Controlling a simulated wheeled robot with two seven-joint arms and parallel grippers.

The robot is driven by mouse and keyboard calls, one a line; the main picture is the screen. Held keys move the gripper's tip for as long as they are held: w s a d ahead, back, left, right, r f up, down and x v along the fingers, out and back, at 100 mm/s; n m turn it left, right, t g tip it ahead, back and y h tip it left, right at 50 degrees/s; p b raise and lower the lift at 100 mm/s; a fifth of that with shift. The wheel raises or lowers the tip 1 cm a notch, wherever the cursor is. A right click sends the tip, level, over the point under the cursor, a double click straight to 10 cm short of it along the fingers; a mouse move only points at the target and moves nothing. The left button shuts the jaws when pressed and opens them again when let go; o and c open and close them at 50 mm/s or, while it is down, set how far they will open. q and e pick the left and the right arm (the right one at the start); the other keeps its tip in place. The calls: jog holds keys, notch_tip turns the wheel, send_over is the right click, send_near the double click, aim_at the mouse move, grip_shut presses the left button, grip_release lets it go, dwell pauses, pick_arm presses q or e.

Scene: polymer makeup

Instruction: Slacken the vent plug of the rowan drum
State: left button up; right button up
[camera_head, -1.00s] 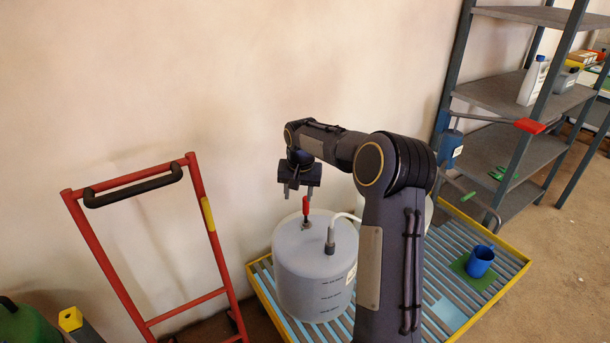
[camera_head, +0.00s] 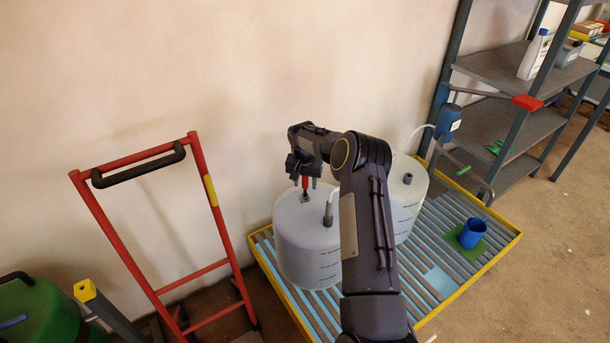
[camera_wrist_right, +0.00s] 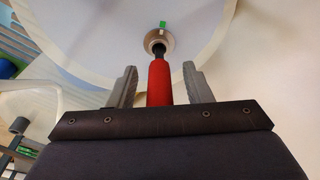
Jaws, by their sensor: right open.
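A whitish drum (camera_head: 300,258) stands on the slatted pallet, with a small round plug (camera_head: 305,199) on its top. A red-handled tool (camera_head: 305,182) stands upright on that plug. In the right wrist view its red handle (camera_wrist_right: 160,82) lies between my fingers, and its dark tip meets the plug (camera_wrist_right: 158,42), beside a green mark. My right gripper (camera_head: 305,180) is open around the handle, with a gap on both sides; it also shows in the right wrist view (camera_wrist_right: 160,85). No drum name is readable. My left gripper is out of view.
A second pale drum (camera_head: 407,207) stands behind my right arm, with a hose running to a blue container (camera_head: 447,122). A pipe stub (camera_head: 328,213) rises beside the plug. A red hand truck (camera_head: 205,215) stands left. A blue mug (camera_head: 472,233) sits on the yellow-edged pallet (camera_head: 505,246).

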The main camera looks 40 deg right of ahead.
jog(key=shift+f, duration=0.2)
jog(key=shift+c, duration=0.2)
grip_shut()
dwell(0.5)
